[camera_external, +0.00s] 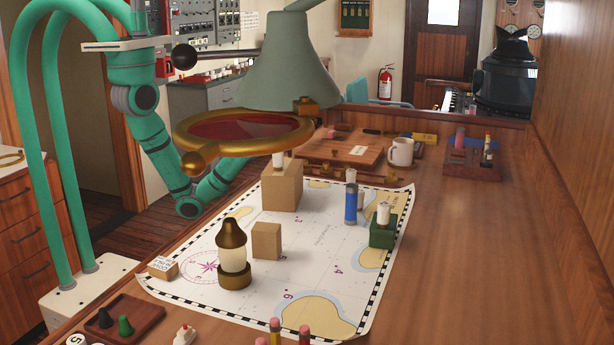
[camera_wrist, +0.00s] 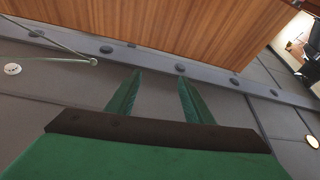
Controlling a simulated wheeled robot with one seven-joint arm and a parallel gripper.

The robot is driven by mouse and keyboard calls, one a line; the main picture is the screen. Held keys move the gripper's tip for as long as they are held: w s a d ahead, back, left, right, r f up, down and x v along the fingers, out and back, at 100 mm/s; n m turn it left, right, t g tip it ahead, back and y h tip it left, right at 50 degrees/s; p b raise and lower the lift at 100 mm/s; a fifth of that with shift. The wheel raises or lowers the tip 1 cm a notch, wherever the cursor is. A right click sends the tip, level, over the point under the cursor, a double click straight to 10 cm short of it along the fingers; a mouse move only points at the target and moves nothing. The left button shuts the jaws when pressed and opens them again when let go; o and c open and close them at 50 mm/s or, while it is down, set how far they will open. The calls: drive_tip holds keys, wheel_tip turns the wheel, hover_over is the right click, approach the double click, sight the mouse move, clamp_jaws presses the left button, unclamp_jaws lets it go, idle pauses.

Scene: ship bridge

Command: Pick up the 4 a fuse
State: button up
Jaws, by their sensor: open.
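I cannot read a rating on any fuse. Several small upright cylinders could be fuses. A blue cylinder with a pale top (camera_external: 351,203) stands on the chart. A white-topped piece (camera_external: 384,213) sits on a green block (camera_external: 382,234) at the chart's right side. Another small white cylinder (camera_external: 279,159) stands on a tall tan block (camera_external: 282,188). My gripper (camera_wrist: 158,75) is open and empty in the wrist view, with two green fingers apart. It faces a wooden panel and a grey bolted surface; no fuse shows there. In the external view it is hidden behind the lamp and blocks.
The large lamp with a brass-rimmed red lens (camera_external: 245,130) hangs over the chart (camera_external: 325,270). A brass lantern (camera_external: 234,258), a smaller tan block (camera_external: 267,241) and a mug (camera_external: 400,152) stand on the table.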

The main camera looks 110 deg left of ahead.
drive_tip(key=w+a+f+m+g+h, duration=0.1)
drive_tip(key=w+f+m+g+h, duration=0.25)
drive_tip(key=f, duration=0.45)
drive_tip(key=m+g+h, duration=0.1)
drive_tip(key=m+g, duration=0.1)
drive_tip(key=g, duration=0.4)
approach(348, 170)
drive_tip(key=shift+n+t, duration=0.25)
drive_tip(key=x, duration=0.3)
drive_tip(key=a+x, duration=0.1)
drive_tip(key=shift+w+d+f, duration=0.15)
drive_tip(key=shift+w+f, duration=0.15)
drive_tip(key=shift+f, duration=0.25)
drive_tip(key=x, duration=0.5)
drive_tip(key=shift+d, duration=0.1)
drive_tip(key=shift+f+x, duration=0.15)
drive_tip(key=shift+x, duration=1.15)
drive_tip(key=shift+f+x, duration=0.15)
drive_tip(key=shift+x, duration=1.2)
drive_tip(key=shift+d, duration=0.2)
drive_tip(key=c, duration=1.1)
